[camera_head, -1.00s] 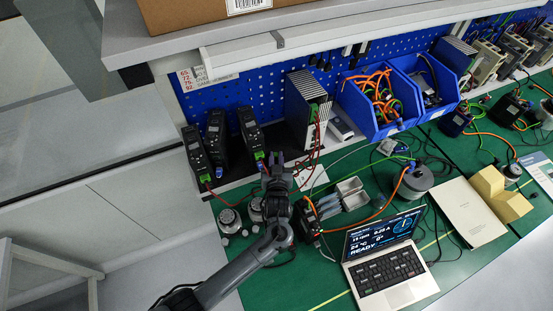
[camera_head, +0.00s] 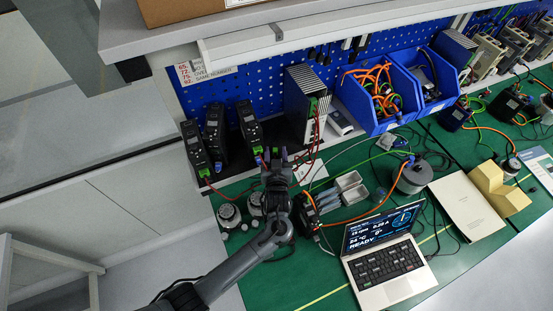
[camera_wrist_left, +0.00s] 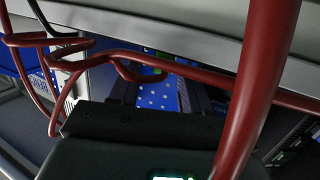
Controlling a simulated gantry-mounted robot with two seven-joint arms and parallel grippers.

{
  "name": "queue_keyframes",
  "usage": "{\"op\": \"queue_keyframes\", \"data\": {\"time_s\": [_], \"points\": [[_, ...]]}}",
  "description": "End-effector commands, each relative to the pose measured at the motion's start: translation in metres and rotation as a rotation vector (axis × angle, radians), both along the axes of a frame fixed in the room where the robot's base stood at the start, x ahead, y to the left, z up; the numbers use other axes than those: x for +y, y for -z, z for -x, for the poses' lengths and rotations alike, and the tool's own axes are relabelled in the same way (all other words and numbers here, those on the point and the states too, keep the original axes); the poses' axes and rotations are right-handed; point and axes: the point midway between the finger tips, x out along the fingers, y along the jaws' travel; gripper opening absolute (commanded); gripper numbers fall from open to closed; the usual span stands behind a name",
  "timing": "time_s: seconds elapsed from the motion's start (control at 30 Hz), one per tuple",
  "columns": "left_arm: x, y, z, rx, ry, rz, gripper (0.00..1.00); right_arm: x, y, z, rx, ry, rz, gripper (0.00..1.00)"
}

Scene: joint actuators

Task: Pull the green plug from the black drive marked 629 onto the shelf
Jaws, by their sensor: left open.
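Three black drives stand in a row on the shelf at the left of the head view: a left one (camera_head: 194,145), a middle one (camera_head: 214,128) and a right one (camera_head: 248,122). Their markings are too small to read, so I cannot tell which is 629. A green plug (camera_head: 257,150) shows at the foot of the right drive, another green plug (camera_head: 204,172) at the foot of the left one. My left gripper (camera_head: 275,155) is open, just right of the right drive's foot. In the left wrist view, red cables (camera_wrist_left: 262,70) cross close before the camera, and a small green patch shows between the fingers.
A silver-finned unit (camera_head: 306,95) with red wires stands right of the drives. Blue bins (camera_head: 372,128) with cables sit further right. A laptop (camera_head: 388,262), a grey round motor (camera_head: 414,177) and metal weights (camera_head: 229,214) are on the green bench. A grey overhead shelf hangs above.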

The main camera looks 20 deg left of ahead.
Motion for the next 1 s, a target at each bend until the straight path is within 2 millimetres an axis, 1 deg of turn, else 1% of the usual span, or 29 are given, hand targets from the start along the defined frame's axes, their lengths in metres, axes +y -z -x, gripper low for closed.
{"op": "queue_keyframes", "data": {"time_s": [0.17,0.4,0.6,0.8,1.0], "points": [[-0.006,0.000,0.015,0.002,0.000,0.001,0.50,0.001,0.001,0.000,0.000,0.001,-0.002,0.43],[-0.022,-0.007,0.052,0.001,0.000,0.005,0.50,0.001,0.004,0.000,0.000,0.001,-0.002,0.43],[-0.034,-0.012,0.079,0.000,0.002,0.003,0.50,0.000,0.007,0.000,0.000,0.000,0.000,0.43],[-0.041,-0.015,0.094,0.000,0.002,0.001,0.50,-0.001,0.009,0.000,0.000,-0.004,0.007,0.43],[-0.042,-0.016,0.097,-0.001,0.002,0.001,0.50,-0.002,0.009,0.000,0.000,-0.005,0.008,0.43]]}}
